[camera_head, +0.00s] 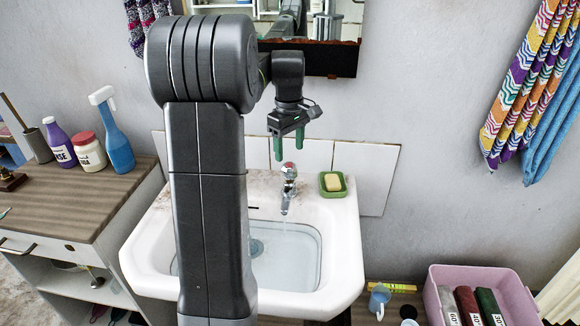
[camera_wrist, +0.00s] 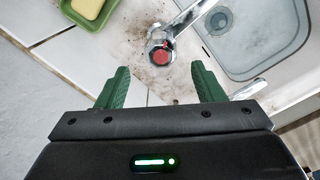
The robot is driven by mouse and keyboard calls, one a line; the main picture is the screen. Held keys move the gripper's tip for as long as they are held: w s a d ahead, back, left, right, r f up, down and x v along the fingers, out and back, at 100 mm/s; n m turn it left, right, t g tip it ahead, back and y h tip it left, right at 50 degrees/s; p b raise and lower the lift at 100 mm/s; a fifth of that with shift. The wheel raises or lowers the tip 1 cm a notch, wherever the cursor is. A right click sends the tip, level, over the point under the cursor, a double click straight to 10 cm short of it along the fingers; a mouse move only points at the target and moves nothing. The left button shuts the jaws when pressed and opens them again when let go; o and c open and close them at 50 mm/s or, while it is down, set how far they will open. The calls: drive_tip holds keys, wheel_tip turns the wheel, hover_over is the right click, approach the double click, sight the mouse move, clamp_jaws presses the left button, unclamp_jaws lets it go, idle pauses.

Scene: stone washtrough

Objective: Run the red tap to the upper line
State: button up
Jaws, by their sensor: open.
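The tap with a red top (camera_head: 288,171) stands at the back of the white sink (camera_head: 346,262), right of the middle. A thin stream seems to run from its spout into the basin, which holds clear water (camera_head: 290,255). In the wrist view the red tap (camera_wrist: 159,56) lies just beyond and between the fingertips. My gripper (camera_head: 301,152) points down above the tap, with its green fingers apart and empty. It also shows in the wrist view (camera_wrist: 161,88). I cannot make out an upper line; my arm hides the left part of the basin.
A green soap dish (camera_head: 333,193) with yellow soap sits right of the tap on the sink's rim. Bottles (camera_head: 114,135) stand on the wooden counter at left. A pink crate (camera_head: 432,300) stands low at right, with a blue mug (camera_head: 378,299) beside it. Towels hang at upper right.

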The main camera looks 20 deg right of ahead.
sight(289, 164)
wheel_tip(289, 164, down, 6)
drive_tip(key=shift+f, duration=0.1)
drive_tip(key=shift+c, duration=0.4)
drive_tip(key=c, duration=0.9)
